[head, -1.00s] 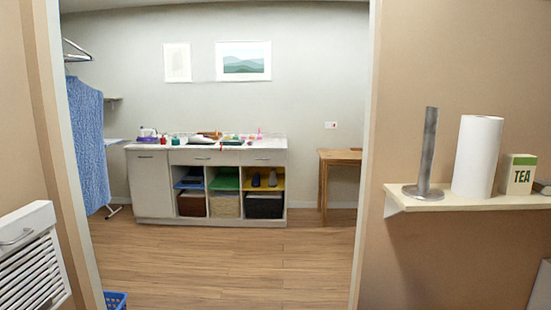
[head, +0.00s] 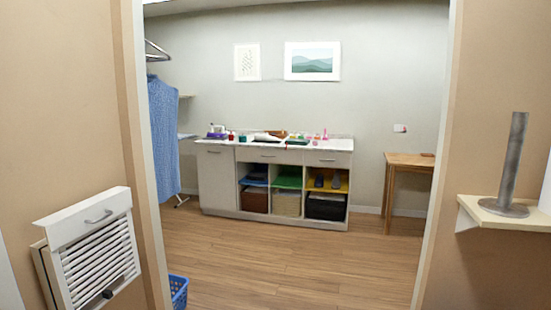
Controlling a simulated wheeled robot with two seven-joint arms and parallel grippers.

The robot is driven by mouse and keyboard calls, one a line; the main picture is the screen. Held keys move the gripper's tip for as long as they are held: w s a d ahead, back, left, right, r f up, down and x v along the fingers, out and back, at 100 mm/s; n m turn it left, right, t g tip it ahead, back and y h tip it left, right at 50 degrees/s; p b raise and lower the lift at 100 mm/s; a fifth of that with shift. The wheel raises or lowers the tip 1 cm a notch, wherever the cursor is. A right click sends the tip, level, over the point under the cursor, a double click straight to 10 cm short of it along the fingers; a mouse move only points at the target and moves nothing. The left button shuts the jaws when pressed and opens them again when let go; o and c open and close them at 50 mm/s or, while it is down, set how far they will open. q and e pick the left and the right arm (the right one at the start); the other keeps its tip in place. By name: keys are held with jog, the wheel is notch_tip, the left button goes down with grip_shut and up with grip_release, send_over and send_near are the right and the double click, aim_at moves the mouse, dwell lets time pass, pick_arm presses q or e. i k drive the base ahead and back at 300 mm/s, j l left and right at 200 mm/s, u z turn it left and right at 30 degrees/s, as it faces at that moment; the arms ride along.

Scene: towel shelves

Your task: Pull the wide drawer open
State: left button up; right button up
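A white cabinet (head: 225,207) stands against the far wall, seen through a doorway. Its top row holds a wider drawer front (head: 250,155) with a dark handle and a narrower drawer front (head: 338,160) to the right. Both drawers look shut. Below them are open compartments with folded towels and baskets, and a tall door panel is on the left. Neither of my grippers is in view.
The doorway has frames at left (head: 139,150) and right (head: 444,130). The wood floor (head: 290,270) beyond it is mostly clear. A blue basket (head: 179,290) sits by the left frame. A wooden table (head: 405,160) stands right of the cabinet.

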aim_at(248, 154)
jog(key=i+z, duration=0.35)
jog(key=i, duration=5.5)
jog(key=i+l, duration=0.1)
jog(key=i, duration=0.3)
jog(key=i+l+u, duration=0.1)
jog(key=i, duration=0.25)
jog(key=i+l, duration=0.15)
jog(key=i, duration=0.25)
jog(key=i+u, duration=0.2)
jog(key=i+l+u, duration=0.25)
jog(key=i, duration=0.2)
